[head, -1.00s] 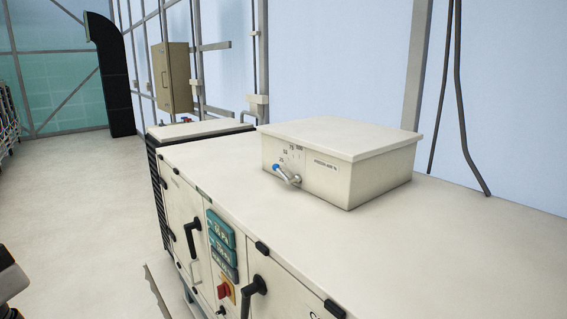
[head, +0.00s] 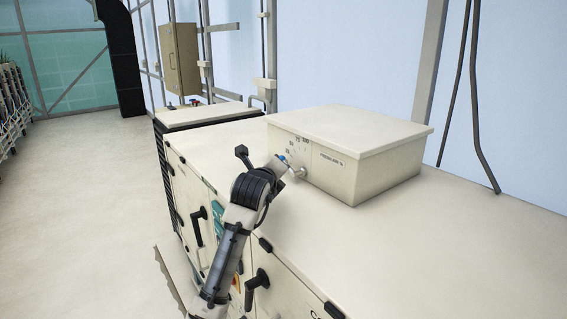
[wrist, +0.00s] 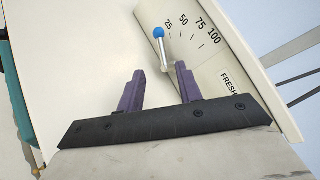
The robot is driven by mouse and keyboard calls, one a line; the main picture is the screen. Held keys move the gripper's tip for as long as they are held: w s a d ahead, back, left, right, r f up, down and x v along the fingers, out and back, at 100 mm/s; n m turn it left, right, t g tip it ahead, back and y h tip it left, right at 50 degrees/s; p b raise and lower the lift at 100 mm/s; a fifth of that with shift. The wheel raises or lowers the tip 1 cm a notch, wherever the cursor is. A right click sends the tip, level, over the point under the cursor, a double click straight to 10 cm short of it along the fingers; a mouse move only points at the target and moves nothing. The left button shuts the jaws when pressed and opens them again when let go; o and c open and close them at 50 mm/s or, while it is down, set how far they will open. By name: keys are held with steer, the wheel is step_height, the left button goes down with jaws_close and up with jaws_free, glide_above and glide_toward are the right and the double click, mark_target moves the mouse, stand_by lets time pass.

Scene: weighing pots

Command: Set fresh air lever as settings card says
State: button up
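The fresh air lever is a silver arm with a blue knob (wrist: 159,33); in the head view the knob (head: 282,158) is mostly behind my arm. It is on the front of a cream box marked 25, 50, 75 and 100 (wrist: 190,25). The knob is close beside the 25 label. My gripper (wrist: 156,75) is open, with two purple fingers apart and nothing clearly held between them. The lever shows just beyond the fingertips, nearer the right finger; I cannot tell whether they touch. In the head view my arm reaches to the box front. No settings card is recognisable.
The box (head: 350,130) stands on a long cream cabinet (head: 430,240) with black door handles (head: 257,282). A beige wall box (head: 180,60) and pipes are behind. Dark cables (head: 475,110) hang at the right. The floor at left is clear.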

steer(key=p+x, duration=0.3)
steer(key=x, duration=1)
steer(key=shift+a+r, duration=0.1)
steer(key=shift+r, duration=0.05)
jaws_close()
